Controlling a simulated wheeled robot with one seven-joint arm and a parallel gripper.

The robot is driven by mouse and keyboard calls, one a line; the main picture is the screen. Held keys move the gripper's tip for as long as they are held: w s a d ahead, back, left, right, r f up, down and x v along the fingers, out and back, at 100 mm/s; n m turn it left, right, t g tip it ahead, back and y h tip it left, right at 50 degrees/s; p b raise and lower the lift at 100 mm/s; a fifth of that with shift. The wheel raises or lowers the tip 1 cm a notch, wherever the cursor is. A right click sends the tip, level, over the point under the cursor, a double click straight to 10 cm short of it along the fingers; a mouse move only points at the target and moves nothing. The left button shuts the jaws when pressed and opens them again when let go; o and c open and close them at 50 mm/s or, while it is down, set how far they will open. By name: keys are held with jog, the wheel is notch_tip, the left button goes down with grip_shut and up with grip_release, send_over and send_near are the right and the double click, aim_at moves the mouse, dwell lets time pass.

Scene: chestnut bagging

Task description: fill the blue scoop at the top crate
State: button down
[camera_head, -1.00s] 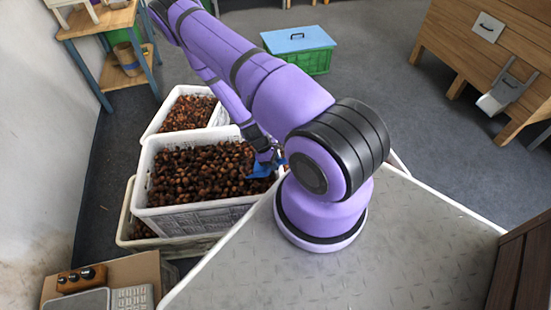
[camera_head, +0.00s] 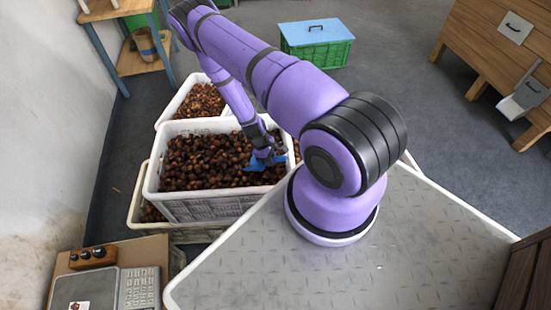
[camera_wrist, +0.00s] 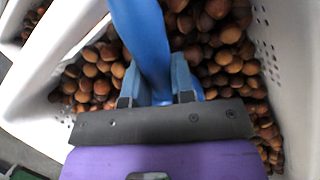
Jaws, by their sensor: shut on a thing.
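The top crate (camera_head: 152,176) is white and full of brown chestnuts (camera_head: 205,160). It stands on another white crate. My gripper (camera_head: 265,152) is over the right part of the top crate, low near the chestnuts. It is shut on the blue scoop (camera_head: 262,164), which is small and partly hidden by the gripper in the head view. In the wrist view the scoop's blue handle (camera_wrist: 142,40) runs up between the two fingers (camera_wrist: 160,85), with chestnuts on both sides. The scoop's bowl is out of sight there, so I cannot tell what it holds.
A lower crate (camera_head: 136,205) juts out beneath the top one, and another chestnut crate (camera_head: 170,105) stands behind. A scale (camera_head: 105,290) is at the lower left. My arm passes above a metal plate top (camera_head: 370,265). A green box (camera_head: 318,50) stands farther back on open floor.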

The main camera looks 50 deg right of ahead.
jog(key=shift+t+y, duration=0.3)
jog(key=shift+t, duration=0.3)
jog(key=shift+w+a+f, duration=0.35)
jog(key=shift+w+f, duration=0.05)
jog(key=shift+w, duration=0.4)
jog(key=shift+w+a+f, duration=0.3)
jog(key=shift+w+f, duration=0.05)
jog(key=shift+w, duration=0.4)
jog(key=shift+w+a+f, duration=0.35)
jog(key=shift+w+f, duration=0.05)
jog(key=shift+w, duration=0.4)
jog(key=shift+w+a+f+t+y, duration=0.2)
jog(key=shift+w+a+f+t, duration=0.15)
jog(key=shift+w, duration=0.3)
jog(key=shift+w+a+f+t+y, duration=0.2)
jog(key=shift+w+t, duration=0.25)
jog(key=shift+w, duration=0.2)
jog(key=shift+s+d+r+t+y, duration=0.1)
jog(key=shift+s+r+t+y, duration=0.2)
jog(key=shift+r+t, duration=0.55)
notch_tip(320, 180, up, 7)
jog(key=s+t, duration=0.1)
jog(key=shift+s+d+y, duration=0.3)
jog(key=shift+s+d, duration=0.05)
jog(key=shift+t, duration=0.25)
